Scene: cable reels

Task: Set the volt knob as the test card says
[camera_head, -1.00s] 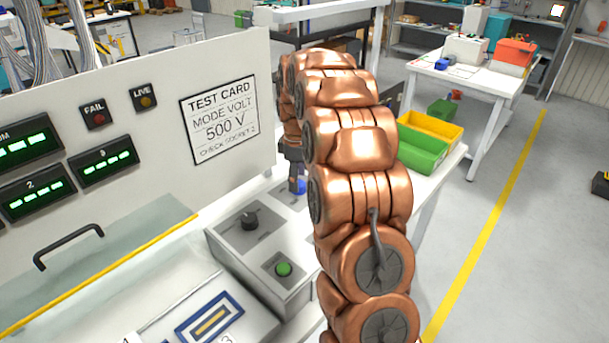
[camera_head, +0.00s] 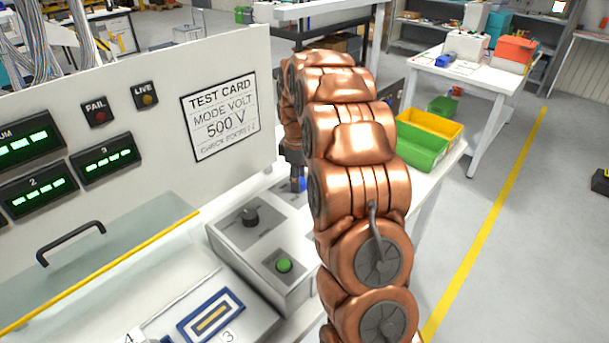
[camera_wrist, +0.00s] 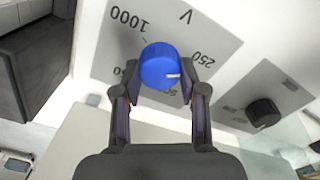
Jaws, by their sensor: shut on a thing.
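The test card (camera_head: 221,115) on the panel reads MODE VOLT, 500 V; its bottom line is too small to read surely. The blue volt knob (camera_wrist: 160,66) sits on a grey dial plate (camera_wrist: 215,45) marked V, with 1000 and 250 legible and the lower labels partly hidden. The knob's white mark points right in the wrist view, below the 250 label. My gripper (camera_wrist: 160,92) is shut on the knob, one finger on each side. In the head view the knob (camera_head: 302,184) is mostly hidden behind my gripper (camera_head: 297,183).
A black knob (camera_head: 250,216) and a green button (camera_head: 284,265) sit on the same console, left of my arm. A clear cover with a black handle (camera_head: 70,243) lies further left. Green (camera_head: 422,150) and yellow (camera_head: 432,125) bins stand right of my arm.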

